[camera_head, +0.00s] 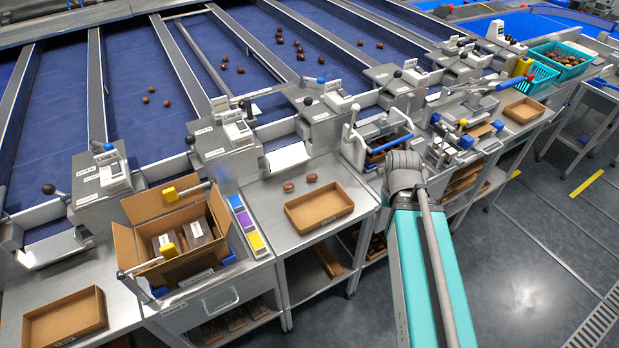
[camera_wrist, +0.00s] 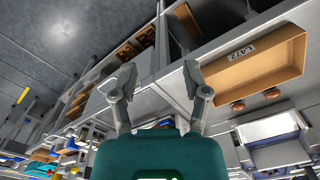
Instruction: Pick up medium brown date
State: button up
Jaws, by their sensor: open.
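In the head view my arm hides the gripper.
The cardboard tray (camera_head: 320,222) on the same table is empty; it also shows in the wrist view (camera_wrist: 235,77). An open carton (camera_head: 128,245) holding clear packs and a colour strip (camera_head: 246,222) stand to the left. More dates lie on the blue lanes (camera_head: 215,45).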

jog(key=shift+o, duration=1.1)
jog(key=shift+w+a, duration=0.1)
jog(key=shift+w, duration=0.1)
jog(key=shift+o, duration=1)
jog(key=w+a+n+t+b, duration=0.1)
jog(key=w+a, duration=0.5)
jog(key=w, duration=0.4)
jog(key=shift+a+f+t, duration=0.2)
jog(key=shift+f+t, duration=0.2)
jog(key=shift+f, duration=0.05)
jog(key=n+t+y+b, duration=0.1)
jog(key=n+t, duration=0.1)
jog(key=t, duration=0.1)
send_near(312, 176)
notch_tip(312, 176, up, 4)
jog(key=shift+s+d+f, duration=0.25)
jog(key=shift+s+d, duration=0.05)
jog(key=shift+s, duration=0.05)
jog(key=shift+f+g, duration=0.1)
jog(key=shift+g, duration=0.2)
jog(key=b+x, duration=0.8)
jog(key=shift+w+a+f, duration=0.15)
jog(key=shift+f, duration=0.05)
